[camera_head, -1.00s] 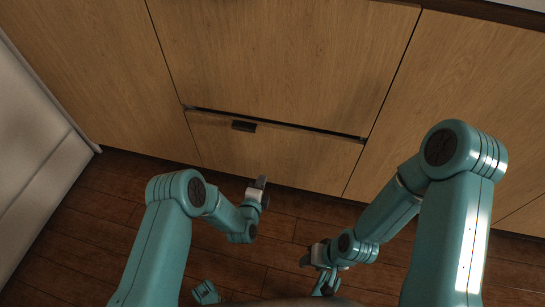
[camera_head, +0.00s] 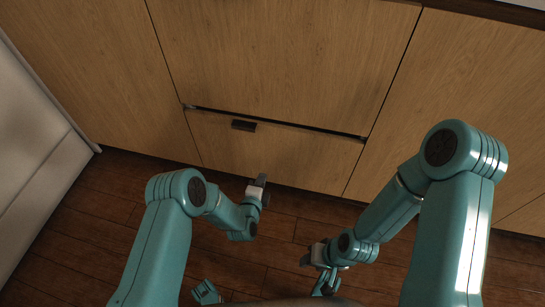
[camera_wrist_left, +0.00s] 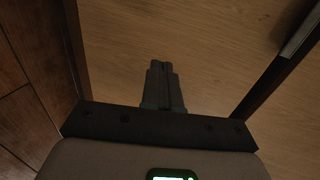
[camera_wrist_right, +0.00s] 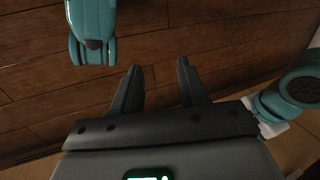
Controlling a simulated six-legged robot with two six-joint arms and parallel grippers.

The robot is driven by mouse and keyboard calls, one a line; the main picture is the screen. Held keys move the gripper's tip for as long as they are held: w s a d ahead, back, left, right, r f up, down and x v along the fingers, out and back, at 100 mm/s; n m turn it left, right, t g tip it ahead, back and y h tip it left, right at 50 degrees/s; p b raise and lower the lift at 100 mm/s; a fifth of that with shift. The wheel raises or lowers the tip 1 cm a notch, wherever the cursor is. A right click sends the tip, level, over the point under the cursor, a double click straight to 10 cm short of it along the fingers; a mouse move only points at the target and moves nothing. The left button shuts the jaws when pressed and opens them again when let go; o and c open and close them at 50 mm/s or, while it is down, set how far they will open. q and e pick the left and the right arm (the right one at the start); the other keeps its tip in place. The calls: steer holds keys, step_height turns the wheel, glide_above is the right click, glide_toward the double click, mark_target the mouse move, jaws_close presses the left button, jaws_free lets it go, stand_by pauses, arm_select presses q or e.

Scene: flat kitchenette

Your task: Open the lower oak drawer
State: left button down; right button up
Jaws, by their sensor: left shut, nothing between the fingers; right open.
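The lower oak drawer (camera_head: 290,159) shows its wooden front low in the cabinet in the head view. A dark gap runs along its top edge; I cannot tell whether it is slightly open. Its small dark handle (camera_head: 244,126) sits at that edge, left of centre. My left gripper (camera_head: 262,181) is shut and empty, below the handle in the picture, near the drawer's bottom edge. In the left wrist view its closed fingers (camera_wrist_left: 162,66) lie over the wood, with the gap to the right. My right gripper (camera_wrist_right: 158,72) is open and empty above the floor.
A larger oak front (camera_head: 280,55) is above the drawer, with oak panels on the left (camera_head: 95,80) and right (camera_head: 470,95). A pale unit (camera_head: 30,150) stands at the far left. The dark plank floor (camera_head: 290,215) in front is clear apart from my own parts.

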arm_select(q)
steer(key=shift+w+d+b, duration=0.35)
steer(key=shift+w+b, duration=0.6)
steer(key=shift+w, duration=0.2)
steer(key=shift+w+d+b, duration=0.4)
steer(key=shift+w+b, duration=0.55)
steer(key=shift+w, duration=0.2)
steer(key=shift+w+d+b, duration=0.35)
steer(key=shift+w+b, duration=0.6)
steer(key=shift+w, duration=0.2)
steer(key=shift+w+d+b, duration=0.2)
steer(key=shift+w+b, duration=0.2)
steer(key=shift+w, duration=0.25)
arm_select(e)
steer(key=shift+w+d+f+t, duration=0.5)
steer(key=shift+w+f+t, duration=0.3)
steer(key=shift+w+f, duration=1.95)
arm_select(q)
steer(key=p, duration=0.7)
glide_toward(270, 155)
steer(key=s+a+f, duration=0.2)
steer(key=s, duration=0.5)
steer(key=shift+a, duration=0.15)
arm_select(e)
steer(key=s+a+r+g, duration=0.1)
steer(key=s+r, duration=0.4)
steer(key=shift+s+r+g, duration=0.3)
steer(key=shift+g, duration=0.1)
